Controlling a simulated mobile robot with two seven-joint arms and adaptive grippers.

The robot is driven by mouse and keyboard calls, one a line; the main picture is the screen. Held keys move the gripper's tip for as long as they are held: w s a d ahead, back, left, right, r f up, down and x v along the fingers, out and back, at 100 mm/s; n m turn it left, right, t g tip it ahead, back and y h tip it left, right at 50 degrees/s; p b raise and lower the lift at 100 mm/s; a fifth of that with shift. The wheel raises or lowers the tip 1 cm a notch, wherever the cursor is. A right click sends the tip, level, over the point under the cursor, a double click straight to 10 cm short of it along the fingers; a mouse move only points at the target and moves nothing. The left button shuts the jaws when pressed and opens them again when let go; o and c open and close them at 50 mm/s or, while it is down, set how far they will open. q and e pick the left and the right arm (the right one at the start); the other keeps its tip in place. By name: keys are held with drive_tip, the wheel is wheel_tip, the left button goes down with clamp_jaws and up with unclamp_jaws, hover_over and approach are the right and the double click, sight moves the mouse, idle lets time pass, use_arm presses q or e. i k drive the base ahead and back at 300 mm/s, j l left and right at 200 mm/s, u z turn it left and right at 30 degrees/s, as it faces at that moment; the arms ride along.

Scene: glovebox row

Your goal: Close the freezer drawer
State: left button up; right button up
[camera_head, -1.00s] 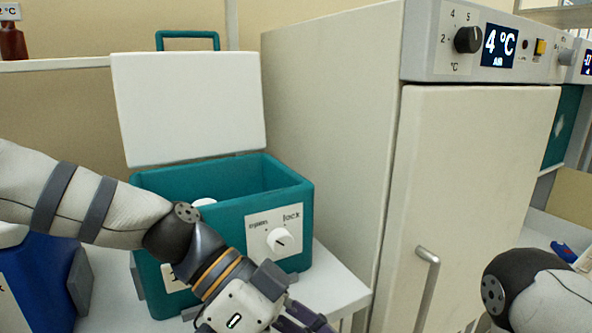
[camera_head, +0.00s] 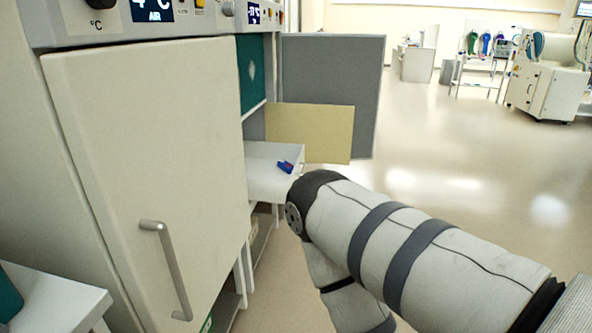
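The freezer stands just beyond the tall white fridge, with part of its display (camera_head: 254,13) showing. A grey panel (camera_head: 335,90) like an opened door sticks out from it. A smaller beige panel (camera_head: 310,133) stands in front of the grey one. A white drawer-like tray (camera_head: 262,181) juts out below, with a small blue and red item (camera_head: 285,167) on it; I cannot tell for sure that it is the drawer. My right arm crosses the lower right, and its elbow hides the area in front of the tray. Neither gripper shows.
The fridge door (camera_head: 150,150) is shut, with a bar handle (camera_head: 168,268). A white table corner (camera_head: 50,295) is at the lower left. Open floor (camera_head: 450,150) lies to the right, with a trolley (camera_head: 485,65) and a white machine (camera_head: 548,85) far back.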

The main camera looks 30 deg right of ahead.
sight(263, 168)
drive_tip(key=z, duration=1.15)
drive_tip(key=i+l, duration=0.5)
drive_tip(key=i, duration=0.4)
drive_tip(key=i+l+u, duration=0.15)
drive_tip(key=i, duration=0.35)
drive_tip(key=i+l, duration=0.1)
drive_tip(key=i, duration=0.45)
drive_tip(key=i+l+u, duration=0.15)
drive_tip(key=i, duration=0.65)
